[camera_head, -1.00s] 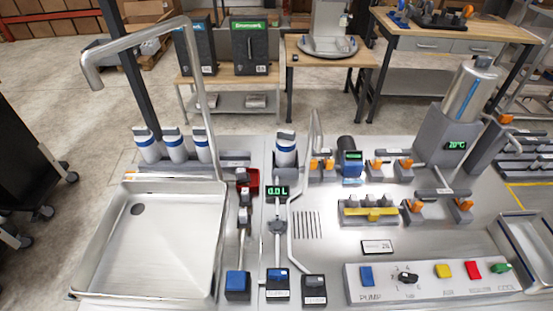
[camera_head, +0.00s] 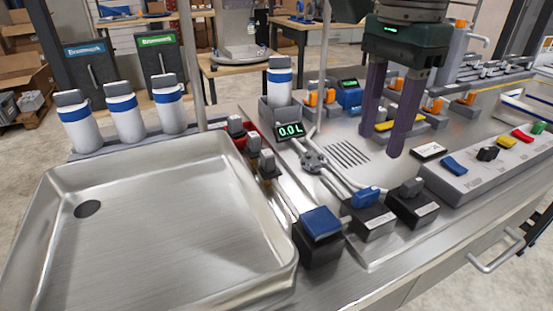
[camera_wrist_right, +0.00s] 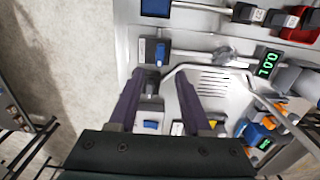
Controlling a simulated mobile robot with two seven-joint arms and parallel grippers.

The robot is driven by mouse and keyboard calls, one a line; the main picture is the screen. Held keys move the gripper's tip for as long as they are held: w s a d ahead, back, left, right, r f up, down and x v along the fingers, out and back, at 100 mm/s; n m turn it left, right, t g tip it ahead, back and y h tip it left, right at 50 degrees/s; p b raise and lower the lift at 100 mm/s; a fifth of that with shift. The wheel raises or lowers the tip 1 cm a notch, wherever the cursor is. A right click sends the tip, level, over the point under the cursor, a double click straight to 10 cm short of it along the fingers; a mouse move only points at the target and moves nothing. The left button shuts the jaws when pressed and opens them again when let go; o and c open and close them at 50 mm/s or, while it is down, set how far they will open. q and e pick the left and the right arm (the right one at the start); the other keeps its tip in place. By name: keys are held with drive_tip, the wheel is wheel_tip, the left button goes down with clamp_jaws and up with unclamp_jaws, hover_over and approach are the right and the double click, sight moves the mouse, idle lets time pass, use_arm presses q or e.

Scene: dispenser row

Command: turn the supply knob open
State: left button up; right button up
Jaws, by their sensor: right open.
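I cannot read which control is marked supply. Three black boxes stand along the front of the steel counter: one with a large blue block (camera_head: 320,222), one with a small blue knob (camera_head: 366,196) and one with a grey knob (camera_head: 412,187). The small blue knob also shows in the wrist view (camera_wrist_right: 160,52). My right gripper (camera_head: 384,150) is open and empty, its two purple fingers pointing down above the counter, behind the grey knob in the head view. In the wrist view its fingers (camera_wrist_right: 163,80) are spread apart over the boxes' right ends. My left gripper is not in view.
A large steel sink (camera_head: 160,225) lies at the left. A 0.0 L display (camera_head: 290,131) and a round pipe hub (camera_head: 314,161) sit behind the boxes. A control panel (camera_head: 480,165) with coloured switches stands at the right. White bottles (camera_head: 125,118) line the back left.

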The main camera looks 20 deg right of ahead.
sight(368, 191)
wheel_tip(368, 191, down, 10)
drive_tip(key=shift+d+r+b, duration=0.15)
drive_tip(key=shift+r+b, duration=0.05)
drive_tip(key=shift+b, duration=0.3)
clamp_jaws()
idle(0.4)
